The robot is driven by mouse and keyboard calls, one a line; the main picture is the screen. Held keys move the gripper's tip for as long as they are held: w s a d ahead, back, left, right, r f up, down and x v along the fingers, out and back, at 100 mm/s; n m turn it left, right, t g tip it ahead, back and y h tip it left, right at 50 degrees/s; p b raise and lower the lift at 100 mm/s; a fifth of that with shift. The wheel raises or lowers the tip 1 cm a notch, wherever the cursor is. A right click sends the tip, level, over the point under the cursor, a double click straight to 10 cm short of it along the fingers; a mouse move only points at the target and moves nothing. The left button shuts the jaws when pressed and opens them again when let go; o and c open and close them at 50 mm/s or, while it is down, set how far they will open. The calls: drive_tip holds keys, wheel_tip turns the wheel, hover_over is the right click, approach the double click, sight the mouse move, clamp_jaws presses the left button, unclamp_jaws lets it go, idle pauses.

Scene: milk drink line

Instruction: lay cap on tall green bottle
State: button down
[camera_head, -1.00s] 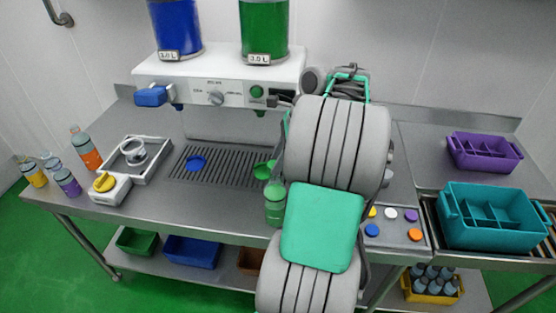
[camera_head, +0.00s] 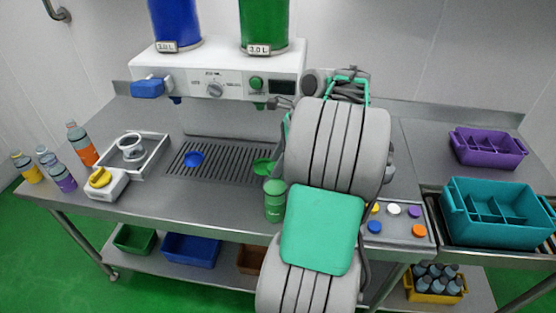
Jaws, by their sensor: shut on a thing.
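The tall green bottle (camera_head: 275,205) stands upright on the steel table, in front of the drip grille and close to the left side of my arm. Its top looks green; I cannot tell whether a cap lies on it. My gripper is hidden behind my own large grey and green arm, so its jaws and anything in them do not show. Loose caps lie in a tray (camera_head: 408,240) right of my arm: yellow, white (camera_head: 394,208), purple, blue and orange ones are visible. I see no green cap there.
A dispenser (camera_head: 215,75) with blue and green tanks stands behind. Several bottles, a scale with a yellow knob (camera_head: 100,177) and a grey tray (camera_head: 165,158) are at left. Purple (camera_head: 487,150) and teal (camera_head: 500,240) crates are at right. Table left of the green bottle is clear.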

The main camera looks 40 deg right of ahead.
drive_tip(key=shift+f, duration=0.1)
drive_tip(key=c, duration=0.8)
unclamp_jaws()
drive_tip(key=p+v, duration=0.4)
drive_tip(key=v, duration=0.4)
